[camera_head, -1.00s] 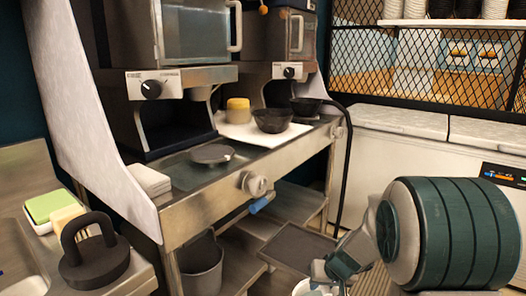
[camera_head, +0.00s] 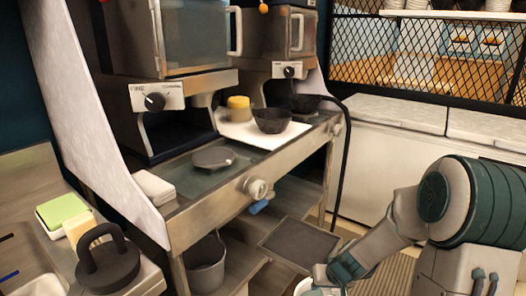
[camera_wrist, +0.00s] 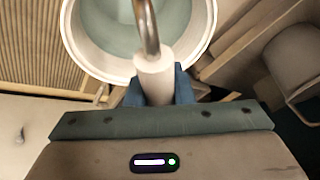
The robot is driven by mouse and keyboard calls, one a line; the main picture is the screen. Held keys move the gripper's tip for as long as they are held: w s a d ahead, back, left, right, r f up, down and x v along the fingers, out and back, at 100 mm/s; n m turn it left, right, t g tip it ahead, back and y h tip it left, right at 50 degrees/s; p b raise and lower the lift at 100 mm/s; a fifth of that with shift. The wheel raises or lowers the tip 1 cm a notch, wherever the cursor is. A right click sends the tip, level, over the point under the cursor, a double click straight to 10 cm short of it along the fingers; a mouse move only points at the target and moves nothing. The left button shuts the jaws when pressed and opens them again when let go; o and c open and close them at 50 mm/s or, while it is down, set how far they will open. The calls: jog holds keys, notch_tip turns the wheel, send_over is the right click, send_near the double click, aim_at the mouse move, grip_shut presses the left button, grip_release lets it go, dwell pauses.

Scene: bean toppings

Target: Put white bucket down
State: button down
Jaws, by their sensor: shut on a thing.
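The white bucket (camera_head: 302,288) shows only as a sliver of rim at the bottom edge of the head view. In the wrist view the white bucket (camera_wrist: 205,28) hangs open side up, with pale grey-green inside. Its metal handle with a white grip (camera_wrist: 154,75) runs toward my gripper (camera_wrist: 158,88). The blue-grey fingers are shut on that white grip. In the head view my gripper (camera_head: 318,283) is partly cut off at the bottom edge. What lies directly under the bucket is hidden.
A grey bucket (camera_head: 206,268) stands under the steel counter (camera_head: 215,205), and a grey container (camera_wrist: 300,62) shows at right in the wrist view. A dark flat tray (camera_head: 298,243) sits low beside the counter. White chest units (camera_head: 385,165) line the back. A slatted floor mat (camera_head: 385,275) lies right.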

jog(key=p+v, duration=0.2)
jog(key=p, duration=0.1)
jog(key=shift+w+r, duration=0.15)
jog(key=shift+r, duration=0.15)
notch_tip(320, 180, up, 2)
jog(key=p, duration=0.4)
jog(key=shift+a+r, duration=0.15)
jog(key=shift+a+r+p, duration=0.3)
jog(key=shift+r+p, duration=0.5)
jog(key=shift+p, duration=0.3)
jog(key=shift+a+r+p, duration=0.25)
jog(key=shift+r+p, duration=0.6)
jog(key=shift+p, duration=0.25)
jog(key=shift+a+r+p, duration=0.3)
jog(key=shift+r+p, duration=0.5)
jog(key=shift+p, duration=0.3)
jog(key=shift+d, duration=0.1)
